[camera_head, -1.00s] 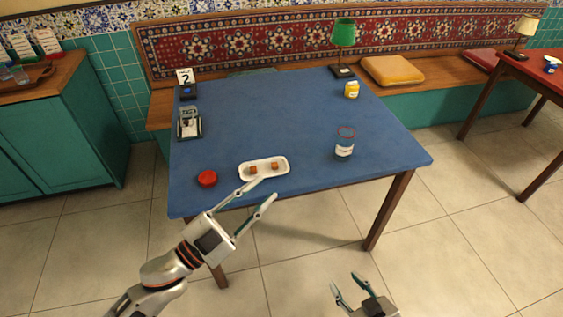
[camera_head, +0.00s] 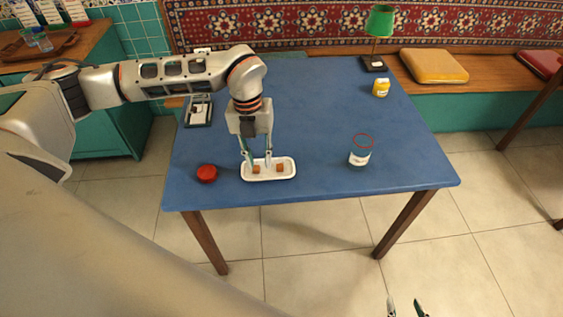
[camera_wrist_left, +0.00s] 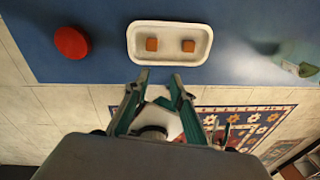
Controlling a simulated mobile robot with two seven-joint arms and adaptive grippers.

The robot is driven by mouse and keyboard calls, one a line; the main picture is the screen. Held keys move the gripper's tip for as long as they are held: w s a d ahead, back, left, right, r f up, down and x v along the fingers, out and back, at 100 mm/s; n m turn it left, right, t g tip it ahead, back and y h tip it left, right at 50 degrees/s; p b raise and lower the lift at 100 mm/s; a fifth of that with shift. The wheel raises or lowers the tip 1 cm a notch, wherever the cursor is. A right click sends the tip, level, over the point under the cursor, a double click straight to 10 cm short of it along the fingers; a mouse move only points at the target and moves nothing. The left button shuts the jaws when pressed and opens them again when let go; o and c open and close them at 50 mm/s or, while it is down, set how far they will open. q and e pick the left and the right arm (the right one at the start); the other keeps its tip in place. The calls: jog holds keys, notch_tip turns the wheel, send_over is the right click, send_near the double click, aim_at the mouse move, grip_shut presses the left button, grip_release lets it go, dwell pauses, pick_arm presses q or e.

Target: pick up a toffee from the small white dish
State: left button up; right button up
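The small white dish (camera_head: 289,174) lies near the front edge of the blue table. It holds two brown toffees, a left one (camera_head: 256,169) and a right one (camera_head: 280,167). In the left wrist view the dish (camera_wrist_left: 170,62) also shows, with the left toffee (camera_wrist_left: 151,44) and right toffee (camera_wrist_left: 188,46) apart from each other. My left gripper (camera_head: 258,162) points down at the dish, open, its fingertips by the left toffee. No toffee is between its fingers (camera_wrist_left: 160,80) in the wrist view. My right gripper (camera_head: 406,307) is open and empty, low at the bottom edge.
A red round lid (camera_head: 207,173) lies left of the dish. A yellow jar (camera_head: 381,88) and a green lamp (camera_head: 380,22) are further back. The table (camera_head: 315,110) is clear between them.

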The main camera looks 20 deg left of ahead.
aim_at(256, 167)
pick_arm(q)
jog(key=w+a, duration=0.1)
jog(key=w+a+r+y, duration=0.1)
jog(key=shift+w+a+n, duration=0.1)
jog(key=shift+a+n, duration=0.2)
notch_tip(256, 167, down, 2)
jog(key=shift+a+f, duration=0.1)
jog(key=shift+f, duration=0.05)
jog(key=shift+w+f, duration=0.1)
jog(key=shift+f, duration=2.55)
jog(key=c, duration=0.5)
